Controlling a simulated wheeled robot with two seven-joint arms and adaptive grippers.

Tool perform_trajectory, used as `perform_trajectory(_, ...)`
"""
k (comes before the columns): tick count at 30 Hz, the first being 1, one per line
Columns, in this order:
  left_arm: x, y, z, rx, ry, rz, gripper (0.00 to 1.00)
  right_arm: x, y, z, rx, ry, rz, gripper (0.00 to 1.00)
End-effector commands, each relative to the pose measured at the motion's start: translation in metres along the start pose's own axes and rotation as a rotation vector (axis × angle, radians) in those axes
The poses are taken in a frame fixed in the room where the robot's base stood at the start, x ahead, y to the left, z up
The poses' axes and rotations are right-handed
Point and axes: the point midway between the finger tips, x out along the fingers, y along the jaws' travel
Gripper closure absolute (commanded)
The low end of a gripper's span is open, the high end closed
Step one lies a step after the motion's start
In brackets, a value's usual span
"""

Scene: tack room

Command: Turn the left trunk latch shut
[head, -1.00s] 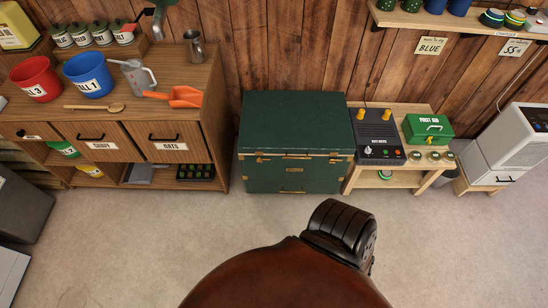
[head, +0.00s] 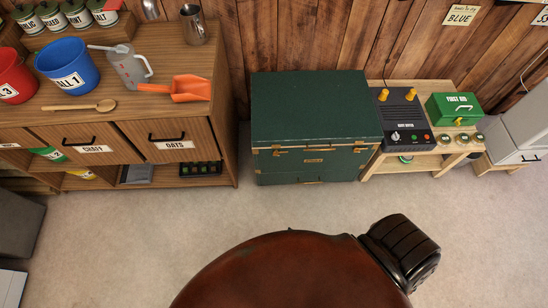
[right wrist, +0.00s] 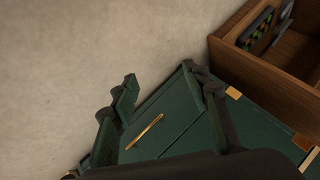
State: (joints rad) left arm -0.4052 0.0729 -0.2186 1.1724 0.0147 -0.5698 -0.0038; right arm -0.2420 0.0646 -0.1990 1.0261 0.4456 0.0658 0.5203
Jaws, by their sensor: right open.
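The dark green trunk (head: 315,110) stands against the wood wall in the head view, lid down. Its left latch (head: 280,152) is a small brass piece on the front below the lid edge; its exact angle is too small to tell. The right latch (head: 359,149) is near the other corner. In the right wrist view my right gripper (right wrist: 160,76) is open and empty in front of the trunk's green front (right wrist: 180,118). A brass handle (right wrist: 145,132) shows between its fingers, and a brass piece (right wrist: 233,93) lies beside them. My left gripper is not in view.
A wooden cabinet (head: 218,125) stands close left of the trunk, with buckets and an orange scoop (head: 190,88) on top. It also shows in the right wrist view (right wrist: 265,70). A low wooden bench (head: 375,168) adjoins the trunk's right. The floor in front is clear.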

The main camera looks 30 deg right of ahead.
Motion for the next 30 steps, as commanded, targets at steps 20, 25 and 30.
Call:
perform_trajectory(20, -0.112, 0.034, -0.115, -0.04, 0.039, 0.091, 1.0, 0.02, -0.207, -0.243, 2.091, 0.265, -1.191, 0.57)
perform_trajectory(25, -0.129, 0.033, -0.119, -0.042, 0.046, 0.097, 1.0, 0.013, -0.212, -0.256, 2.236, 0.225, -1.284, 0.57)
perform_trajectory(30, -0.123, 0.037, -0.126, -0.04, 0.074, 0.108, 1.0, 0.021, -0.216, -0.273, 2.247, 0.217, -1.296, 0.57)
